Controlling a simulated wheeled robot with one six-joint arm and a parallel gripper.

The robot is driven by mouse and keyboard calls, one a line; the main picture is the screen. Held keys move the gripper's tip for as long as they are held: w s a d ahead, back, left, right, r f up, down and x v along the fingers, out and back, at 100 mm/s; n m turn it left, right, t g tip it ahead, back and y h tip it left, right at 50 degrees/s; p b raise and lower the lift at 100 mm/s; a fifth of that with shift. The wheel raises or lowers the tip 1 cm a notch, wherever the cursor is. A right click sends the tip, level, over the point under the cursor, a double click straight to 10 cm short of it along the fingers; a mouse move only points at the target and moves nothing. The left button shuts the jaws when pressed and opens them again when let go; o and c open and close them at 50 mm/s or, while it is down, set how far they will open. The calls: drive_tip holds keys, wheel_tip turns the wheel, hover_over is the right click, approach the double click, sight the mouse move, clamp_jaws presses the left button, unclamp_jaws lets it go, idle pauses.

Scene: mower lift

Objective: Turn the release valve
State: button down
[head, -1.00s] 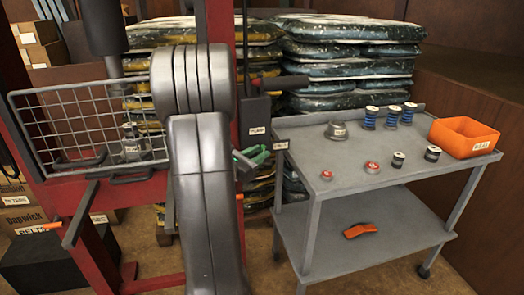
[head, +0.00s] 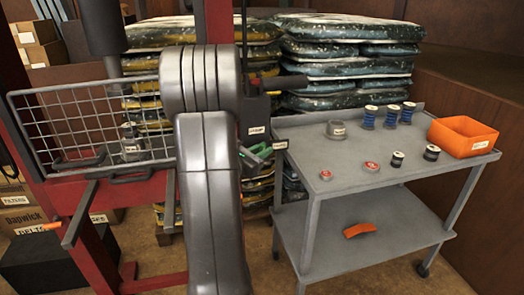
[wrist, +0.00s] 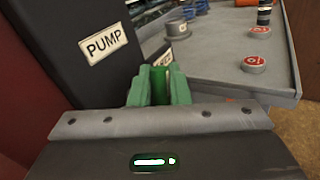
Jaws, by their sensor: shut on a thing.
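My gripper (head: 258,152) has green fingers, set close together at the lower right of the dark pump unit (head: 255,108). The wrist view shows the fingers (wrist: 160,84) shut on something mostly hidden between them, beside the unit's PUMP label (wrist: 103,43). It appears to be the release valve, but its shape and angle cannot be made out. A small white label (head: 281,145) sticks out just right of the fingers. In the wrist view a label (wrist: 164,60) is partly covered behind the fingertips.
A grey cart (head: 350,185) stands close on the right with spools, red-topped tins and an orange bin (head: 464,137). A dark handle (head: 281,83) sticks out above the pump. A wire basket (head: 90,120) is at left. Stacked bags (head: 345,65) stand behind.

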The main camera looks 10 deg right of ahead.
drive_tip(key=shift+r, duration=0.1)
drive_tip(key=m+g+y, duration=0.1)
drive_tip(key=y, duration=0.1)
drive_tip(key=m+y+p, duration=0.1)
drive_tip(key=shift+d+g+y, duration=0.4)
drive_tip(key=m+y+p, duration=0.1)
drive_tip(key=y+p, duration=0.1)
drive_tip(key=p, duration=0.1)
drive_tip(key=f+m+g+y+p, duration=0.1)
drive_tip(key=y+p, duration=0.2)
drive_tip(key=m+y+p, duration=0.1)
drive_tip(key=y+p, duration=0.1)
drive_tip(key=p, duration=0.1)
drive_tip(key=shift+d+f+g, duration=0.3)
drive_tip(key=shift+f, duration=0.05)
drive_tip(key=shift+f+y+p, duration=0.25)
drive_tip(key=shift+y+p, duration=0.35)
drive_tip(key=shift+p, duration=0.4)
drive_tip(key=c, duration=1.7)
unclamp_jaws()
drive_tip(key=shift+r+m, duration=0.15)
drive_tip(key=shift+m, duration=0.15)
